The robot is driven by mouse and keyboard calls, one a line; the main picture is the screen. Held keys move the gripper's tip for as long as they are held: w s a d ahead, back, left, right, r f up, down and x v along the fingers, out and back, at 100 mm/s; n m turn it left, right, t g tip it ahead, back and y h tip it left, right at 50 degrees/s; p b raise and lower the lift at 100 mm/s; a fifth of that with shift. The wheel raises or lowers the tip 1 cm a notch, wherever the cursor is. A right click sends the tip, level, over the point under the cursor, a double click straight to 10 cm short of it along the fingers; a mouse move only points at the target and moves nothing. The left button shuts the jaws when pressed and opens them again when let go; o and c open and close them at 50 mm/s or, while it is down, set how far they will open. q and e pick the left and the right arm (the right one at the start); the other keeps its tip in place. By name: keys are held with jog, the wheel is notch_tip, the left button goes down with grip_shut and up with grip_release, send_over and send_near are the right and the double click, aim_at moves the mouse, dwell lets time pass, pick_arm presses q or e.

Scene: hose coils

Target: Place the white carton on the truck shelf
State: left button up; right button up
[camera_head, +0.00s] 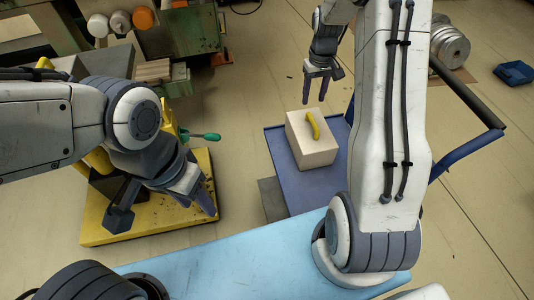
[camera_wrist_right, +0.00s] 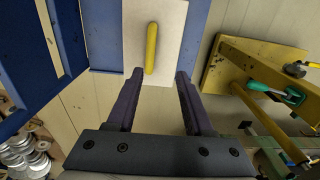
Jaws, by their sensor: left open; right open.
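The white carton (camera_head: 309,150) has a yellow handle (camera_head: 312,125) on top and sits on the blue shelf of the truck (camera_head: 277,151). It also shows in the right wrist view (camera_wrist_right: 174,50), with its yellow handle (camera_wrist_right: 151,47) upright in the picture. My right gripper (camera_head: 318,101) is open and empty, above and beyond the carton in the head view. In the right wrist view its spread fingers (camera_wrist_right: 160,75) point toward the carton's near end, apart from the handle. My left gripper (camera_head: 197,208) is open and empty over a yellow platform.
The yellow platform (camera_head: 110,232) holds a green-handled tool (camera_head: 205,137) nearby. The truck's dark push bar (camera_head: 465,95) rises at the right. A light blue surface (camera_head: 260,257) lies in front. Metal rolls (camera_head: 450,45) and a blue tray (camera_head: 514,73) are at the back right.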

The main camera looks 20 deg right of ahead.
jog(key=s+a+r+n, duration=0.2)
jog(key=s+a+r, duration=0.2)
jog(key=a, duration=0.5)
jog(key=s+a+r+n, duration=0.1)
jog(key=s+a+r, duration=0.3)
jog(key=a, duration=0.6)
jog(key=s+a+r+n, duration=0.1)
jog(key=s+a, duration=0.3)
jog(key=s, duration=0.6)
jog(key=s+a+r+n+y, duration=0.1)
jog(key=s+a+r+n, duration=0.1)
jog(key=s, duration=0.9)
jog(key=shift+a+n, duration=0.8)
jog(key=shift+a, duration=0.2)
jog(key=shift+s, duration=0.1)
